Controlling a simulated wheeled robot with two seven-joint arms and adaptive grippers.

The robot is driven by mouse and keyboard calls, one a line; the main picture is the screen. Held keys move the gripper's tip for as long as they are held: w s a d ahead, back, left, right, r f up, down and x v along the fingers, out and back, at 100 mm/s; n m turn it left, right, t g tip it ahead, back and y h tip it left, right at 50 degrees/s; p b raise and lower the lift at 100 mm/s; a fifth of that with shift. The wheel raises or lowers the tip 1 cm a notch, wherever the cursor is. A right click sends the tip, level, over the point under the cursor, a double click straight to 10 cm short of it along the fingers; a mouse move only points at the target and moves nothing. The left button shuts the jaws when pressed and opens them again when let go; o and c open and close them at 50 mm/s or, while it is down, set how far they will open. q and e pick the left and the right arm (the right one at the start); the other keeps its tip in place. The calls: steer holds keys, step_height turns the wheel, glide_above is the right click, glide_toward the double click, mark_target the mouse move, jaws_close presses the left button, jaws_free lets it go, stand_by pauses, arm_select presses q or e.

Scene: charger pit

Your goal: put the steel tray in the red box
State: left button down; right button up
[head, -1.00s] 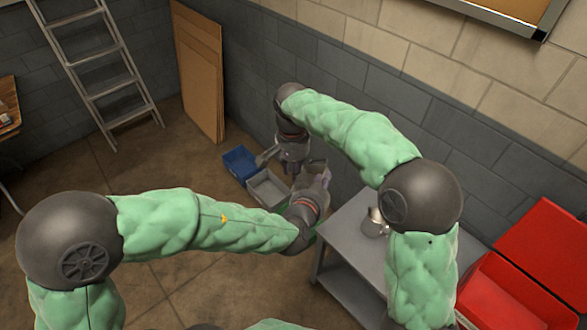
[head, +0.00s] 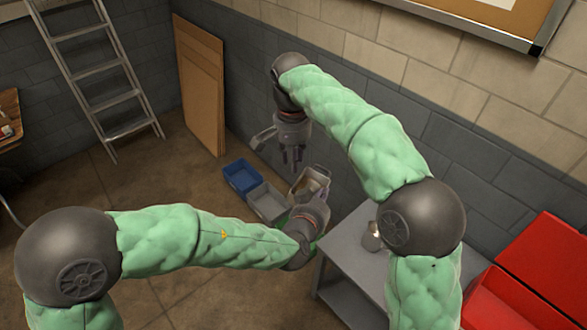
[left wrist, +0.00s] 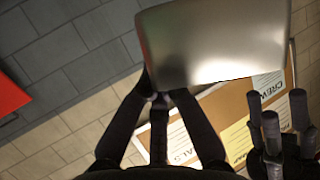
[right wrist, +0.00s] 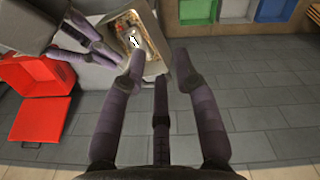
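The steel tray (head: 317,178) is a shiny rectangular tray held in the air above the floor bins in the head view. Its smooth metal face (left wrist: 215,40) fills the upper part of the left wrist view. My left gripper (head: 316,203) is shut on one edge of it; the right wrist view also shows those fingers at the tray (right wrist: 138,40). My right gripper (head: 292,157) is open and empty, a little above and apart from the tray; its fingers (right wrist: 158,68) are spread. The red box (head: 490,306) stands open at the lower right, partly cut off by the frame.
The red lid (head: 548,262) adjoins the box. A grey table (head: 345,250) with a small metal vessel (head: 372,238) stands between the tray and the box. A blue bin (head: 242,178) and a grey bin (head: 268,203) sit on the floor by the wall.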

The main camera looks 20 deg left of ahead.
steer(key=r, duration=0.2)
steer(key=n+y, duration=0.3)
glide_toward(327, 172)
arm_select(q)
steer(key=w+d+n+y, duration=0.4)
steer(key=w+d+y, duration=0.1)
steer(key=w+d, duration=0.3)
steer(key=shift+w+n+g, duration=0.3)
steer(key=shift+w, duration=0.2)
arm_select(e)
steer(key=x, duration=0.8)
steer(key=shift+f, duration=0.35)
steer(key=shift+a, duration=0.1)
jaws_close()
arm_select(q)
steer(key=c, duration=1.4)
jaws_free()
steer(key=shift+d, duration=0.1)
arm_select(e)
steer(key=shift+r, duration=0.1)
arm_select(q)
steer(key=shift+o, duration=0.2)
steer(key=shift+s, duration=0.1)
